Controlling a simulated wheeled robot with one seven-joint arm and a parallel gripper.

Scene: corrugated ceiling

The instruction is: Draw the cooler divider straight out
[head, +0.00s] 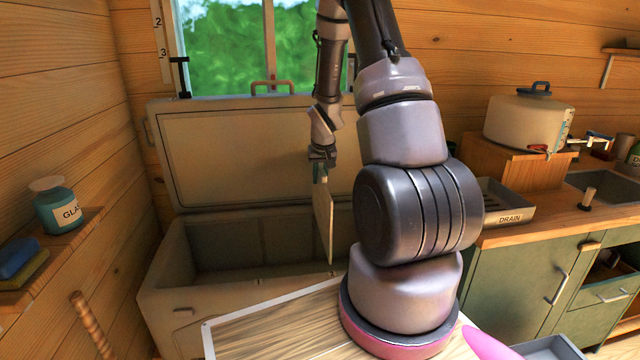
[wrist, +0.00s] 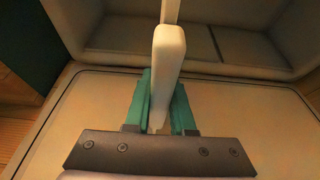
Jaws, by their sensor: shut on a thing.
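The cooler (head: 165,300) is a large cream chest with its lid (head: 240,150) raised against the back wall. The divider (head: 324,218) is a thin cream panel, seen nearly edge-on and hanging roughly upright from my gripper (head: 322,162). Its lower end shows against the cooler's front rim; I cannot tell whether it is fully clear of the opening. In the wrist view, the green fingers of my gripper (wrist: 161,105) are shut on the divider's thick edge (wrist: 168,55). The divider's far part is mostly hidden behind that edge.
A counter at right holds a pot (head: 527,122) and a drain tray (head: 505,203). My arm hides the cooler's right side. The visible left part of the cooler's inside (head: 245,245) looks empty.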

